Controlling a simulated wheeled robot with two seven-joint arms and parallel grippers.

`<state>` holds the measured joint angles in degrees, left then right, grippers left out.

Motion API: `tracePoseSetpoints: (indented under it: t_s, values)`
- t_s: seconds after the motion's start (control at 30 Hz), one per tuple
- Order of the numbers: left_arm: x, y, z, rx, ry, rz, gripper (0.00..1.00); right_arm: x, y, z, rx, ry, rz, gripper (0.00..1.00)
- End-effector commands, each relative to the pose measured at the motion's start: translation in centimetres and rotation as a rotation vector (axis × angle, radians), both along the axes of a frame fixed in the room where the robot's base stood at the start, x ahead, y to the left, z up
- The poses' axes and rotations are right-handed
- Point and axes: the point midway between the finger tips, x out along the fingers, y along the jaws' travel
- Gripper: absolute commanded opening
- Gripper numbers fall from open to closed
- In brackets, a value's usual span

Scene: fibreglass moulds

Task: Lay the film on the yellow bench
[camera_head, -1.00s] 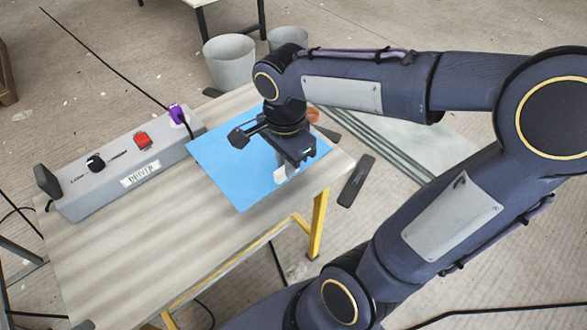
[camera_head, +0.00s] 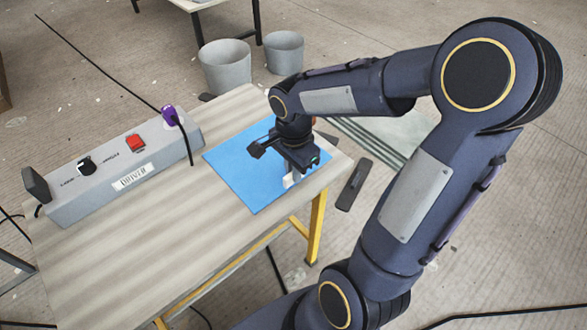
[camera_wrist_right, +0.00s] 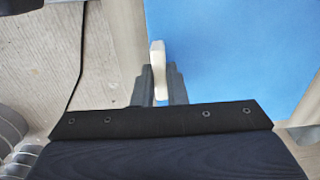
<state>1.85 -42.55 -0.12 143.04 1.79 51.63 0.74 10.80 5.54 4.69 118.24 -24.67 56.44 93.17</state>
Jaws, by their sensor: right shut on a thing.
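The film is a flat blue sheet (camera_head: 245,180) over the right end of the bench top, with its right part under my right gripper. I cannot tell whether it rests on the top or hangs just above it. The bench (camera_head: 120,262) has a pale wood-grain top and yellow legs. My right gripper (camera_head: 297,172) is shut on a white tab at the film's edge. In the right wrist view the tab (camera_wrist_right: 157,68) stands between the fingers and the blue film (camera_wrist_right: 235,50) spreads to the right. My left gripper is out of view.
A grey driver box (camera_head: 105,190) with a red switch and purple plug stands along the bench's far left edge. Two grey bins (camera_head: 226,68) stand on the floor behind. A dark flat bar (camera_head: 355,184) lies right of the bench. The front-left top is bare.

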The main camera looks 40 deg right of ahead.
Motion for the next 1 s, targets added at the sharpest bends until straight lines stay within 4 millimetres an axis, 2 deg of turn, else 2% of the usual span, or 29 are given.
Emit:
tracePoseSetpoints:
  t_s: [0.17, 0.2, 0.37, 0.6, 0.73, 0.87, 1.0]
  values:
    - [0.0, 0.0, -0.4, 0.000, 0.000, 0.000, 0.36, 0.0, 0.0, -0.5, 0.000, -0.001, 0.000, 0.00]
    - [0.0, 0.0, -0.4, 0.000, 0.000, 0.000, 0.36, 0.0, 0.0, -0.4, 0.000, -0.001, 0.000, 0.15]
    - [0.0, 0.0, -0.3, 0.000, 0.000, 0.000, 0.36, 0.0, 0.0, -0.3, 0.000, -0.001, 0.000, 0.34]
    - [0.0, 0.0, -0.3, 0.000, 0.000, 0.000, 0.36, 0.0, 0.0, -0.3, 0.000, -0.001, 0.000, 0.34]
    - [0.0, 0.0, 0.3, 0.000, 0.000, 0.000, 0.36, 0.0, 0.0, 0.5, 0.000, -0.002, 0.000, 0.34]
    - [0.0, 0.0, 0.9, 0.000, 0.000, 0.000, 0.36, 0.1, 0.0, 2.7, -0.001, -0.007, 0.000, 0.34]
    - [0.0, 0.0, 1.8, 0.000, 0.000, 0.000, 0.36, 0.1, 0.0, 5.9, -0.001, -0.006, -0.001, 0.34]
